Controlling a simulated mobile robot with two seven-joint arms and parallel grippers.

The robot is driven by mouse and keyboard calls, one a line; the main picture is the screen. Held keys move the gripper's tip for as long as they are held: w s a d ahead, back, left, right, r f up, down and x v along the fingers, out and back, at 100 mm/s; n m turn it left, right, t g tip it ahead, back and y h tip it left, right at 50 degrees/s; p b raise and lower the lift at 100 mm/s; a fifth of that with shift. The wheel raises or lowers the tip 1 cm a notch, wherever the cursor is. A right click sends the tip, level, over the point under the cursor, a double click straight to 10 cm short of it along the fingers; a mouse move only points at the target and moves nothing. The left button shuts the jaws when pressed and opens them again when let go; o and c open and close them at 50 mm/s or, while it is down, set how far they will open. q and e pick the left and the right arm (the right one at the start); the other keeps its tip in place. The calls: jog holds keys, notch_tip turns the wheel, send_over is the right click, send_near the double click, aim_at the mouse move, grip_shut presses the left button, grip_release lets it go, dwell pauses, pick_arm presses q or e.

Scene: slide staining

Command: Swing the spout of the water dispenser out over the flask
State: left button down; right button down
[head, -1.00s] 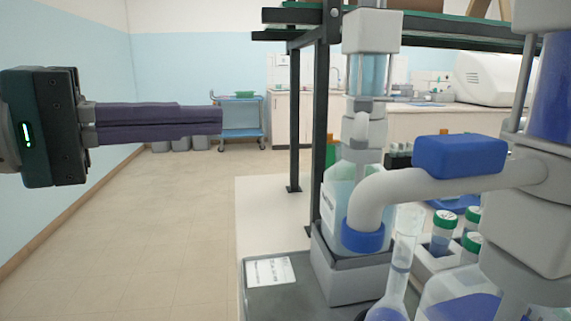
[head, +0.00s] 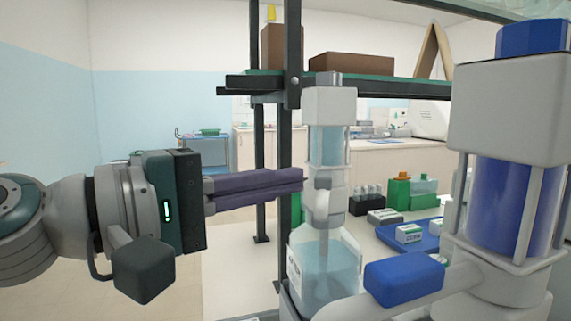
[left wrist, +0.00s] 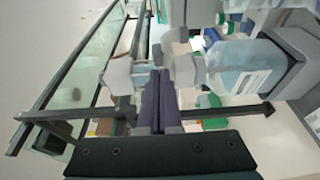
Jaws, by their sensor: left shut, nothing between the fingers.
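The flask is out of view now. My right gripper is not in view.
A nearer dispenser with dark blue liquid (head: 515,205) and a blue-topped spout arm (head: 403,280) fills the right foreground. A dark shelf post (head: 291,130) stands just behind the fingertips. A blue tray (head: 415,238) and green containers (head: 399,192) lie behind.

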aim_at(326, 185)
pick_arm(q)
jog(key=shift+d, duration=0.35)
jog(key=d+p, duration=0.1)
jog(key=s+d+n+t+y+p, duration=0.1)
jog(key=p, duration=0.1)
jog(key=d+p, duration=0.1)
jog(key=shift+s+d+t+p, duration=0.25)
jog(key=shift+t+p, duration=0.05)
jog(key=shift+p, duration=0.1)
jog(key=shift+a, duration=0.2)
